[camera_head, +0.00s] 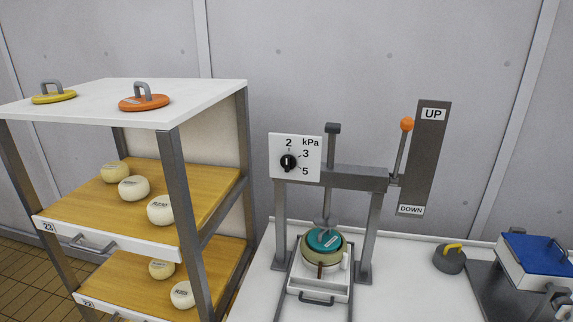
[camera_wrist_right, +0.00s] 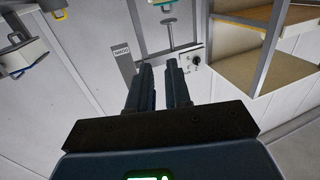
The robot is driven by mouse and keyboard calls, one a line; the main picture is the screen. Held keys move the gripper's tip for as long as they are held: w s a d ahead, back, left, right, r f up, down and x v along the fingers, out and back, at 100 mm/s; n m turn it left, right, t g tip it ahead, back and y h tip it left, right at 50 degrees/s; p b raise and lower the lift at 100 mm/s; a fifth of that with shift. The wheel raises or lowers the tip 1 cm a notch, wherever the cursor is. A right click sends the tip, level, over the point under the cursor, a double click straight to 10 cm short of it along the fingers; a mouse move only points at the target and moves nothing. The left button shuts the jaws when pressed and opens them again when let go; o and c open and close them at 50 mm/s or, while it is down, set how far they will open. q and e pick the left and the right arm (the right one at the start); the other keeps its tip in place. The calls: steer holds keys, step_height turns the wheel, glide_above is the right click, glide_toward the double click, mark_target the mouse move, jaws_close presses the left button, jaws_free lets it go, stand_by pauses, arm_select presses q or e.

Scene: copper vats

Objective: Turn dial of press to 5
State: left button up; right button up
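The press (camera_head: 355,176) stands on the white table. Its dial (camera_head: 288,162) is a black knob on a white panel (camera_head: 309,140) marked kPa, with 2 above the knob, 3 at upper right and 5 at lower right. The white mark on the knob looks upright, towards 2. In the right wrist view the scene is upside down, and the dial (camera_wrist_right: 196,61) shows small, beyond my right gripper (camera_wrist_right: 159,64). That gripper's two fingers are apart with nothing between them, away from the dial. My left gripper is in neither view.
A lever with an orange ball (camera_head: 407,124) stands near UP on the press's right. A teal-lidded mould (camera_head: 324,240) sits under the press. A shelf rack (camera_head: 176,148) with cheeses stands left. A grey weight (camera_head: 449,260) and a blue-topped box (camera_head: 535,252) are right.

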steer(key=o, duration=0.4)
steer(key=w+a+r+t+y, duration=0.1)
steer(key=w+r, duration=0.1)
steer(key=w, duration=0.1)
steer(key=w+a+r+n+t+y+p, duration=0.1)
steer(key=w+a+r, duration=0.1)
steer(key=w+r, duration=0.1)
steer(key=w+a+r+n+y, duration=0.1)
steer(key=w+a+r, duration=0.1)
steer(key=w+r, duration=0.1)
steer(key=shift+w+t+y+p, duration=0.3)
steer(key=shift+w+t, duration=0.1)
steer(key=shift+w, duration=0.25)
steer(key=shift+c, duration=0.2)
steer(key=w+a+r+n+h+p, duration=0.1)
steer(key=w+a+r+n+p, duration=0.1)
steer(key=w+a+r+n, duration=1)
steer(key=w+a+r+n+h+p, duration=0.1)
steer(key=w+a+r+n+p, duration=0.1)
steer(key=w+a+r+n, duration=1.05)
steer(key=n+g+h, duration=0.3)
steer(key=n+h, duration=0.3)
steer(key=h, duration=0.1)
glide_toward(287, 160)
steer(key=p+x, duration=0.2)
steer(key=x, duration=0.6)
steer(key=shift+w, duration=0.2)
